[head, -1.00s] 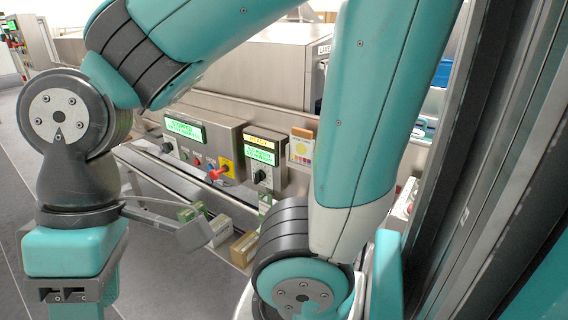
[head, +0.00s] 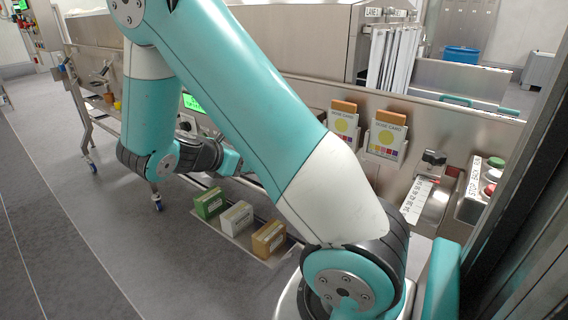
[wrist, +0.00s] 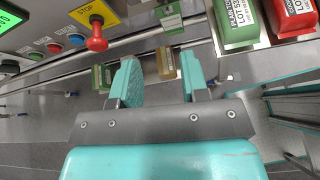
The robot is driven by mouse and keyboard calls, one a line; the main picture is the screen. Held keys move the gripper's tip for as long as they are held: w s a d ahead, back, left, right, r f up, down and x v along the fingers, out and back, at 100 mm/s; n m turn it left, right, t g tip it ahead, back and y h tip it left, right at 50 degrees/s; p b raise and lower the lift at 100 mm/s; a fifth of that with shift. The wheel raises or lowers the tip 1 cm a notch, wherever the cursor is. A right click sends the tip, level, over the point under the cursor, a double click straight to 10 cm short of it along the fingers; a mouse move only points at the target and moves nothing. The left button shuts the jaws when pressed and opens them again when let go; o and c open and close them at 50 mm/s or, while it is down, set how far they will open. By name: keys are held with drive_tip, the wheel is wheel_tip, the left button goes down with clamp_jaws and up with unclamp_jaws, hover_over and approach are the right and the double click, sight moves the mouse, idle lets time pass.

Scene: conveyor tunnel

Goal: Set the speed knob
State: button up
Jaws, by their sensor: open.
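The control panel (wrist: 35,40) fills the upper left of the wrist view, with part of a lit green display (wrist: 8,67), several small coloured buttons and a red mushroom stop button (wrist: 96,42) on a yellow STOP plate. My gripper (wrist: 160,78) is open and empty, its two teal fingers apart, below and to the right of the stop button.
Green (head: 209,204), white (head: 236,217) and brown (head: 269,239) boxes stand on a low ledge below. Grey floor is clear at left.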

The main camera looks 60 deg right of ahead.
drive_tip(key=shift+n+h, duration=0.7)
drive_tip(key=x, duration=0.6)
drive_tip(key=p+x, duration=0.1)
drive_tip(key=x, duration=0.5)
drive_tip(key=p+x, duration=0.1)
drive_tip(key=x, duration=0.5)
drive_tip(key=shift+s+d+r, duration=0.25)
drive_tip(key=shift+s+d, duration=0.1)
drive_tip(key=shift+d, duration=0.2)
clamp_jaws()
